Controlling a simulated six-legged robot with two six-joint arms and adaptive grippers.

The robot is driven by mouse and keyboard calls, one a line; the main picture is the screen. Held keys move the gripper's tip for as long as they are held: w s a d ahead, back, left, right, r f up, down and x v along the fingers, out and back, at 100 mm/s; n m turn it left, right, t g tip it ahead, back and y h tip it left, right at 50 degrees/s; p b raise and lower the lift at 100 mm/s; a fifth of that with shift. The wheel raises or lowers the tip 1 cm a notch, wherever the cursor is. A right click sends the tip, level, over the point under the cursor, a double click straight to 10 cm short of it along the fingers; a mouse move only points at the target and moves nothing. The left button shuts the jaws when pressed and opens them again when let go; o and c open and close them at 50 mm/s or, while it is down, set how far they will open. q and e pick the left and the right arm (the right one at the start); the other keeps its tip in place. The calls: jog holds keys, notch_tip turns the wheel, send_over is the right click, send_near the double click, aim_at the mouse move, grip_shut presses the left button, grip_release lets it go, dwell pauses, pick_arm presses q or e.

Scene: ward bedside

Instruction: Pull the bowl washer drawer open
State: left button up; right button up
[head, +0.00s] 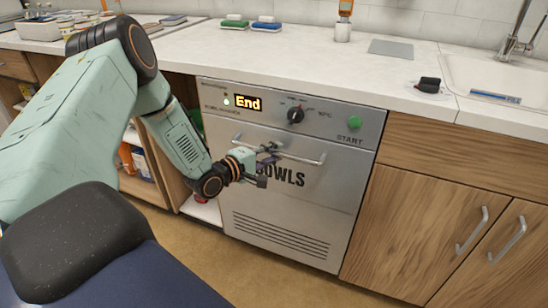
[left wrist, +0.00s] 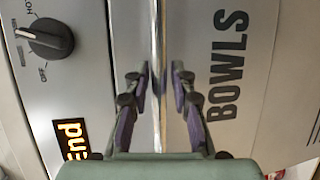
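The bowl washer (head: 345,103) is a steel-fronted machine under the counter, with a lit "End" display (head: 247,102). Its drawer (head: 335,185), marked "BOWLS", looks shut, its front flush with the machine. A horizontal bar handle (head: 308,160) runs across the drawer's upper part. My left gripper (head: 268,165) is at the left half of this handle. In the left wrist view, the handle (left wrist: 157,40) passes between the two open fingers of my left gripper (left wrist: 160,75), with a gap showing on each side. My right gripper is not in view.
Wooden cabinets (head: 430,225) with bar handles stand to the right of the washer. Open shelves (head: 145,180) are to its left. The counter (head: 300,60) above holds sponges, a bottle and a small black item. The floor (head: 215,245) in front looks clear.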

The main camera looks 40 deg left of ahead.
pick_arm(q)
jog(key=shift+w+d, duration=0.1)
jog(key=shift+w, duration=0.2)
grip_shut()
dwell(0.5)
